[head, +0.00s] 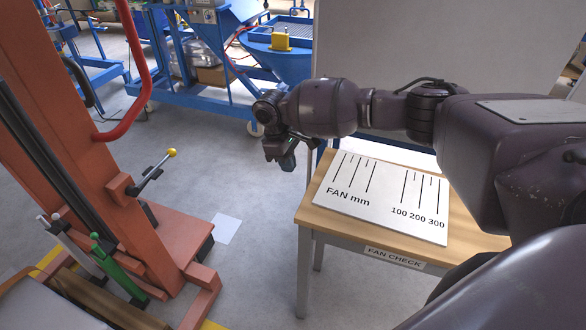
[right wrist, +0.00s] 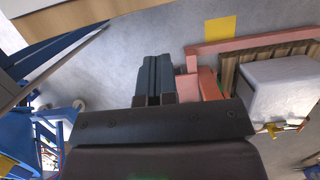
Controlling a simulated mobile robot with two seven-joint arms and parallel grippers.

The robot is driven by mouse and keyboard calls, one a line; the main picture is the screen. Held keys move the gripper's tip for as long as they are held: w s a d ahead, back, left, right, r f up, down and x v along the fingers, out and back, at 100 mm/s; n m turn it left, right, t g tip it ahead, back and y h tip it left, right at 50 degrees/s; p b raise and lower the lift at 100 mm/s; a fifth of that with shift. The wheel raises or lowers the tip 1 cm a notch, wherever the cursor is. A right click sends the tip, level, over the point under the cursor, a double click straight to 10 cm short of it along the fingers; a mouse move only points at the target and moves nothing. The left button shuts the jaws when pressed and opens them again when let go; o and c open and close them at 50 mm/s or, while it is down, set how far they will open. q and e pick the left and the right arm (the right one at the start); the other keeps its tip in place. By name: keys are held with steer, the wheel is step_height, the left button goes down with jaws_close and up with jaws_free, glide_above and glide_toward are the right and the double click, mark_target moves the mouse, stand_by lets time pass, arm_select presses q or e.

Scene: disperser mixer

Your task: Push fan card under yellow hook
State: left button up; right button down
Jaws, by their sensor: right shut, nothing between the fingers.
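A white card (head: 385,194) printed "FAN mm" and "100 200 300" lies flat on a small wooden-topped table. I cannot make out a clear yellow hook. A small yellow piece (head: 281,42) sits on the blue hopper at the back, and a yellow ball knob (head: 172,152) tops a lever on the orange machine. My right gripper (head: 288,160) is shut and empty, left of the table's back left corner and apart from the card. Its closed dark fingers also show in the right wrist view (right wrist: 153,75). My left gripper is not in view.
The table (head: 310,219) bears a "FAN CHECK" label on its front edge. An orange machine (head: 65,110) with a red handle stands at left. A white sheet (head: 226,228) lies on the grey floor. A pale panel (head: 440,45) rises behind the table.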

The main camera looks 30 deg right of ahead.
mark_target(310, 198)
steer(key=s+d+f, duration=0.1)
steer(key=f, duration=0.1)
steer(key=s+d+f, duration=0.1)
steer(key=f, duration=0.2)
steer(key=s+d+f, duration=0.1)
steer(key=f, duration=0.1)
steer(key=shift+s+f, duration=0.3)
steer(key=shift+s, duration=0.05)
steer(key=shift+s+d, duration=0.25)
steer(key=shift+s, duration=0.1)
steer(key=shift+s+d+f, duration=0.1)
steer(key=shift+s+f, duration=0.05)
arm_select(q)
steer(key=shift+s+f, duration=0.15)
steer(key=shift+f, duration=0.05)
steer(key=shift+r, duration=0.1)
